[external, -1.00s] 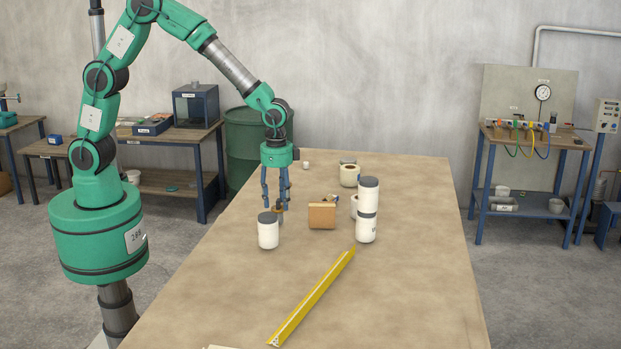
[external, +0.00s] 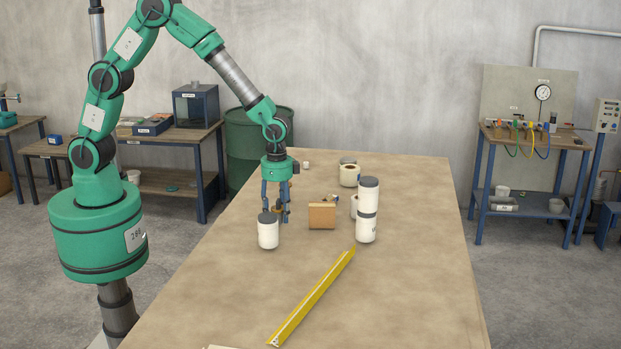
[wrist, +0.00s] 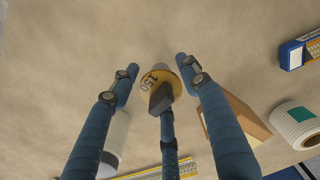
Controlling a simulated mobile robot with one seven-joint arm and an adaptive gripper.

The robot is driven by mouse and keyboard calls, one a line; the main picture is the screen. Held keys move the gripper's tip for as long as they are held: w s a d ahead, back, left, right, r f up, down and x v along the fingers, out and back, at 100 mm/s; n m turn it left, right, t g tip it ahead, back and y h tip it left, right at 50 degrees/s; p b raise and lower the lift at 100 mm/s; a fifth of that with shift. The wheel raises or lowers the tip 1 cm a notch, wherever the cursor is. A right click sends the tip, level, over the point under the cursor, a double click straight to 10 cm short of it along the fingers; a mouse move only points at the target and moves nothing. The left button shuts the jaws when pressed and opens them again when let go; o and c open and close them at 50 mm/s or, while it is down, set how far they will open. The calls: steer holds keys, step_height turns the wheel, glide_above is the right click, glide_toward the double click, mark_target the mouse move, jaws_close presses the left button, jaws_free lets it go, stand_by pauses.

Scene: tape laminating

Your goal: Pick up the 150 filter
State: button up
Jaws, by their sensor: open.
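The 150 filter (wrist: 154,78) is a small round orange-tan piece with "150" on its face and a paler top. It stands on the table in the middle of the wrist view. In the external view it is mostly hidden behind my fingers. My gripper (wrist: 158,74) has three blue fingers, spread open around the filter, with one finger crossing in front of it. Whether any finger touches it I cannot tell. In the external view my gripper (external: 276,217) points straight down, with its tips low near the tabletop.
A white jar with a grey lid (external: 268,234) stands close in front of my fingers. A yellow bar (external: 312,298) lies in front. The left tabletop is clear.

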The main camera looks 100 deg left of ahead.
steer(key=c, duration=0.9)
steer(key=shift+r, duration=0.15)
steer(key=shift+r, duration=0.5)
steer(key=shift+s+r+b, duration=0.15)
steer(key=shift+s+r, duration=0.05)
steer(key=shift+r, duration=0.4)
steer(key=shift+s+r+b, duration=0.15)
steer(key=shift+r, duration=0.4)
steer(key=shift+c, duration=0.8)
steer(key=s, duration=0.5)
steer(key=s+r+b, duration=0.1)
steer(key=s, duration=0.4)
steer(key=s+d, duration=0.1)
steer(key=s, duration=0.4)
steer(key=shift+s+d+r, duration=0.1)
steer(key=shift+s+r, duration=0.05)
steer(key=shift+r, duration=0.05)
